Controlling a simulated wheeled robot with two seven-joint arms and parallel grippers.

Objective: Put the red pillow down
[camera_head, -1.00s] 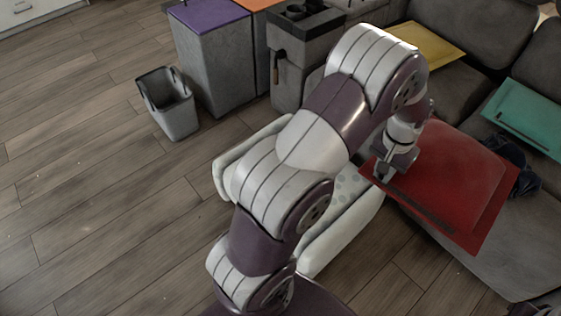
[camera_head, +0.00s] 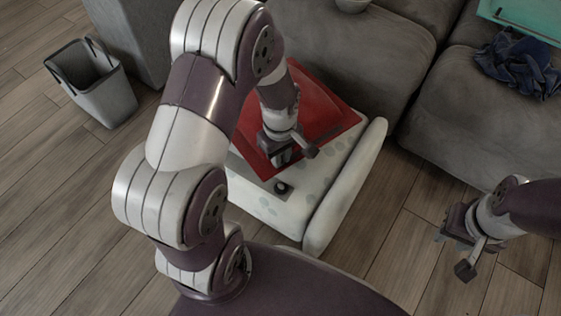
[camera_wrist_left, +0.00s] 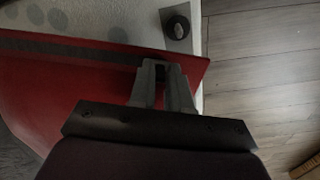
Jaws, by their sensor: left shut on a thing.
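The red pillow (camera_head: 318,106) lies over the white, dotted, padded piece (camera_head: 345,185) in the head view, partly hidden by my left arm. I cannot tell whether it rests fully on that piece or hangs just above it. My left gripper (camera_head: 268,172) is shut on the pillow's near edge. In the left wrist view, the fingers (camera_wrist_left: 162,72) pinch the edge of the red pillow (camera_wrist_left: 60,85), with the pale dotted surface (camera_wrist_left: 100,18) beyond it. My right gripper (camera_head: 447,236) is over the floor at the right, apart from the pillow; its jaw gap is unclear.
A grey sofa (camera_head: 450,110) stands behind and right, with a teal pillow (camera_head: 525,18) and dark blue cloth (camera_head: 520,65) on it. A grey bin (camera_head: 100,90) stands at the left. A small round dark object (camera_head: 283,187) sits on the white piece's near side.

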